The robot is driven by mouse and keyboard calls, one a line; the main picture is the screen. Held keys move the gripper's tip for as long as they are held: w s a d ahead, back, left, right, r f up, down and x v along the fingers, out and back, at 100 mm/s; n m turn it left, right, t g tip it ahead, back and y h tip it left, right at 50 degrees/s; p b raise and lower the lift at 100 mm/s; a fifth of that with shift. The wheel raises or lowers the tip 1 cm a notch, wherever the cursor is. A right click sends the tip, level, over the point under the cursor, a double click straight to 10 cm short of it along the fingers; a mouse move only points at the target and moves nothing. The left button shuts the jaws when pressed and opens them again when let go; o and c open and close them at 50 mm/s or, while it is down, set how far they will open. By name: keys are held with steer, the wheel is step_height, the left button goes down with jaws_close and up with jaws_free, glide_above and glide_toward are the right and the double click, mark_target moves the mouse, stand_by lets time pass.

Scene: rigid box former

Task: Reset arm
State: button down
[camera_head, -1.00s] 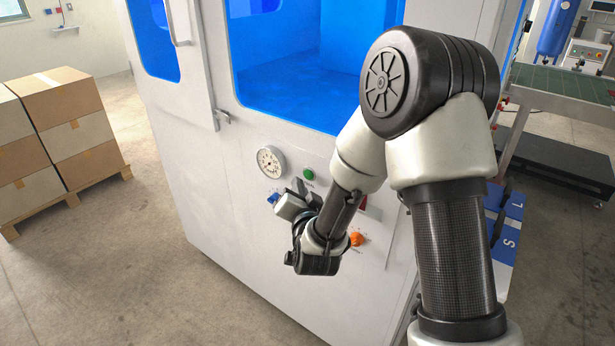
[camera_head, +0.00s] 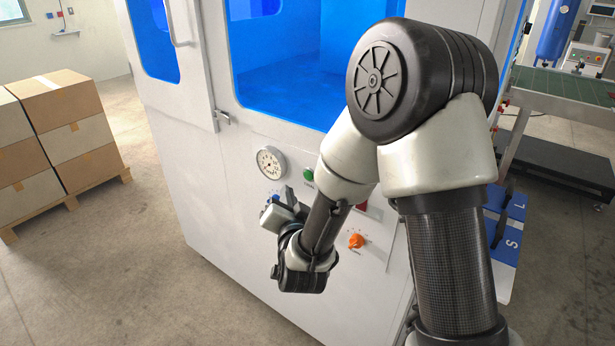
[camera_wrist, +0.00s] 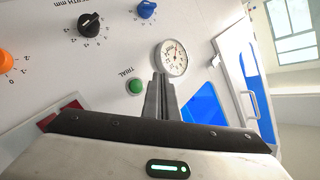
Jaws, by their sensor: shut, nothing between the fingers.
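My gripper (camera_wrist: 160,82) is shut and empty in the wrist view, its fingers together in front of the machine's white control panel (camera_wrist: 110,70). The green button (camera_wrist: 135,87) marked TRIAL is just left of the fingers there, and the round gauge (camera_wrist: 171,58) is just beyond the fingertips. In the head view my arm is bent, with its wrist in front of the panel below the gauge (camera_head: 271,162). The green button (camera_head: 308,175) and an orange knob (camera_head: 356,241) show beside the arm. The fingertips are mostly hidden in the head view.
The white machine (camera_head: 200,150) with blue windows fills the middle. Stacked boxes (camera_head: 75,130) stand on a pallet at left. Blue parts marked L and S (camera_head: 507,230) are right of my arm. A green-topped conveyor (camera_head: 560,85) stands at the back right. Floor at lower left is clear.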

steer(key=s+d+r+n+g, duration=0.45)
steer(key=s+d+r, duration=0.2)
steer(key=r, duration=0.25)
steer(key=s+d+r+n+g+h+p, duration=0.15)
steer(key=s+d, duration=0.25)
steer(key=s, duration=0.4)
steer(key=s+d+r+m+g, duration=0.1)
steer(key=s+d+r+g, duration=0.15)
steer(key=s, duration=0.45)
steer(key=s+d+r+n+g+h, duration=0.15)
steer(key=s+d, duration=0.25)
steer(key=s, duration=0.4)
step_height(320, 180, up, 17)
steer(key=y+p, duration=0.1)
steer(key=p, duration=1.7)
steer(key=shift+w+r+g, duration=0.15)
steer(key=shift+w+g, duration=0.05)
steer(key=shift+g, duration=0.1)
